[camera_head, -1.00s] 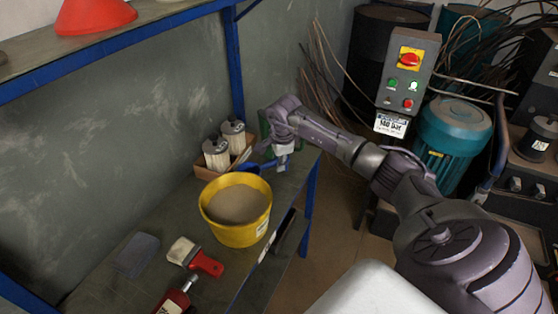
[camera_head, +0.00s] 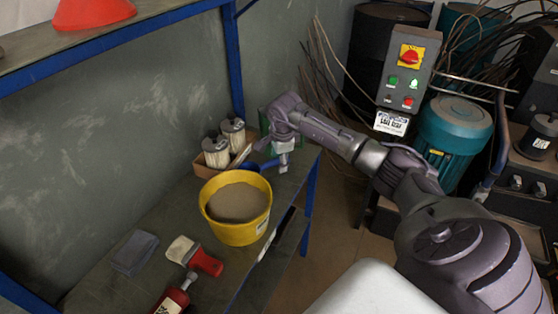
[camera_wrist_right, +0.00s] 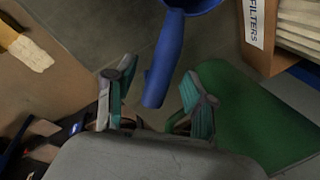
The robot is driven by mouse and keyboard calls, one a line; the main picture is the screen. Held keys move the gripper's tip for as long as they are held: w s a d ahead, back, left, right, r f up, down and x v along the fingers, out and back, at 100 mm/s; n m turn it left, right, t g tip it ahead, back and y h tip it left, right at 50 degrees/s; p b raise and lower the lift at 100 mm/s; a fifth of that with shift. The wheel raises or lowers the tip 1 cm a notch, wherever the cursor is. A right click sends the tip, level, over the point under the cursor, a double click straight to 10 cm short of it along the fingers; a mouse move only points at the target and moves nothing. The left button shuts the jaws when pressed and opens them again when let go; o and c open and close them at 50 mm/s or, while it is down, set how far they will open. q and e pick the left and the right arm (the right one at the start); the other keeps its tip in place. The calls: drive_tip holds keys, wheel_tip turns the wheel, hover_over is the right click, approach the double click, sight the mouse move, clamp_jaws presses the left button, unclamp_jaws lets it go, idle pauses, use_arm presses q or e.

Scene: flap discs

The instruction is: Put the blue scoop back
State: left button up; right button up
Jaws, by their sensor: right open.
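The blue scoop (camera_head: 254,167) lies on the workbench behind the yellow bucket, partly hidden by the bucket rim. My right gripper (camera_head: 283,168) is low over the bench at the scoop's handle end. In the right wrist view the scoop's blue handle (camera_wrist_right: 165,62) reaches down between the two fingers of the open right gripper (camera_wrist_right: 158,78). Gaps show on both sides of the handle, and the bowl is cut off by the top edge. My left gripper is not in view.
The yellow bucket (camera_head: 237,232) of sand-coloured material stands close in front of the scoop. A cardboard box (camera_head: 203,171) with filter canisters (camera_head: 217,152) is behind it, beside a green object (camera_wrist_right: 255,125). A brush (camera_head: 205,262), a grey cloth (camera_head: 134,252) and a red bottle (camera_head: 172,301) lie nearer.

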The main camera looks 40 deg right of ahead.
drive_tip(key=v, duration=1.1)
